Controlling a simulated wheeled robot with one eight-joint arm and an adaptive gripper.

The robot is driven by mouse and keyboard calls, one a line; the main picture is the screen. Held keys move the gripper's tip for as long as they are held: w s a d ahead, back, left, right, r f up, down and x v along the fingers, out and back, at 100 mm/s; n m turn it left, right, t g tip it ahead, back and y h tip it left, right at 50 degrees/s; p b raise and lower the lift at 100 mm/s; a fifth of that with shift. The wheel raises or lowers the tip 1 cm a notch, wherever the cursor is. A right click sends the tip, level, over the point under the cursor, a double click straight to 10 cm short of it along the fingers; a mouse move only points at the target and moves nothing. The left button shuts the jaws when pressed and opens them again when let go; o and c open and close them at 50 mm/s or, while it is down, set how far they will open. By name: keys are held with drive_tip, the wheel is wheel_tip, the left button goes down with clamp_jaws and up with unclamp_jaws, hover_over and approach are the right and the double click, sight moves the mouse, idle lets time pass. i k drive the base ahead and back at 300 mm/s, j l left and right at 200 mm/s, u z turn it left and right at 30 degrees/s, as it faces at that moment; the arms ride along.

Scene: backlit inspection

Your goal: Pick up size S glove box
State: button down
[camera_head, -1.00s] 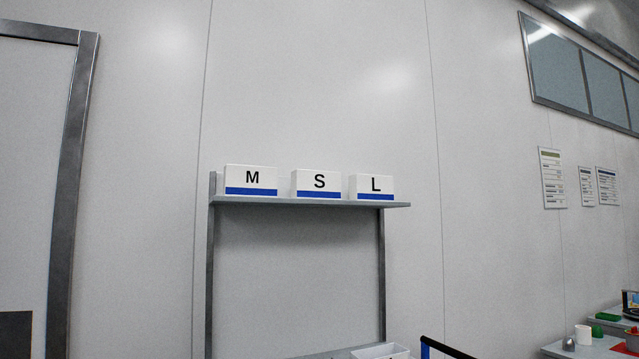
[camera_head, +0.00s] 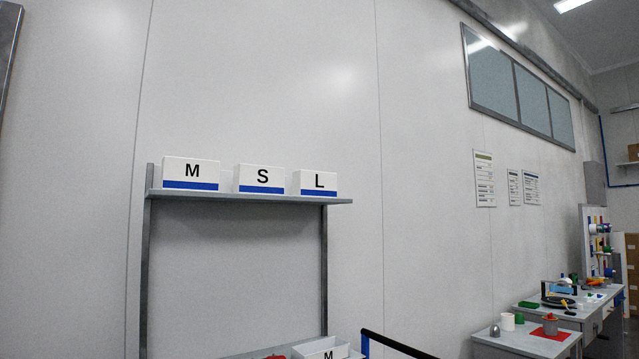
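The size S glove box (camera_head: 261,179) is white with a blue stripe along its bottom and a black S. It stands in the middle of the upper shelf (camera_head: 250,198). The M glove box (camera_head: 191,173) stands to its left and the L glove box (camera_head: 316,183) to its right, with small gaps between them. My gripper is not in view.
Below the shelf, a white bin marked M (camera_head: 328,349) sits at the bottom edge of the picture, with a red thing beside it. A dark rail with a blue post (camera_head: 390,342) is to its right. Tables with small items (camera_head: 525,340) stand at the far right.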

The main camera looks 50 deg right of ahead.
sight(248, 178)
drive_tip(key=i+l+z, duration=0.2)
drive_tip(key=l, duration=0.25)
drive_tip(key=i+l+z, duration=0.2)
drive_tip(key=l, duration=0.25)
drive_tip(key=i+l+z, duration=0.2)
drive_tip(key=l, duration=0.2)
